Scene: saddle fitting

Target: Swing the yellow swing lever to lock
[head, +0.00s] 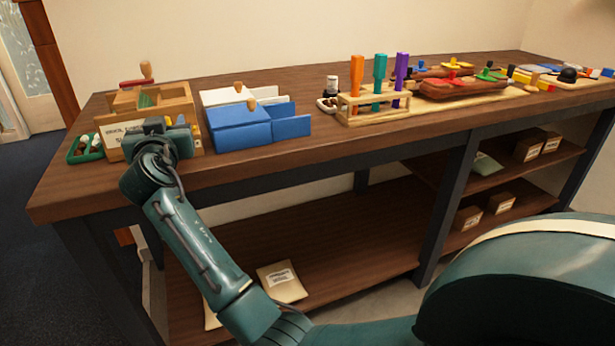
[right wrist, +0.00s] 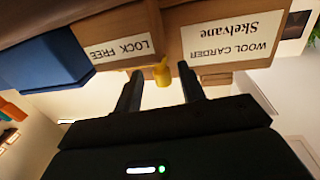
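The yellow swing lever (right wrist: 162,72) shows in the right wrist view, on the front of a wooden box (right wrist: 212,20) labelled "WOOL CARDER Skelvane". A "LOCK FREE" label (right wrist: 120,47) is beside the lever; this view is upside down. My right gripper (right wrist: 160,76) is open, with one dark finger on each side of the lever. I cannot tell whether a finger touches it. In the head view, my right gripper (head: 158,128) is at the front of the box (head: 180,106) and hides the lever. My left gripper is not in view.
Blue boxes (head: 240,128) stand right of the wooden box, and a green tray (head: 74,156) lies to its left. A wooden rack (head: 372,118) with coloured-handled tools stands farther right on the workbench (head: 290,163). Shelves below hold cartons and envelopes.

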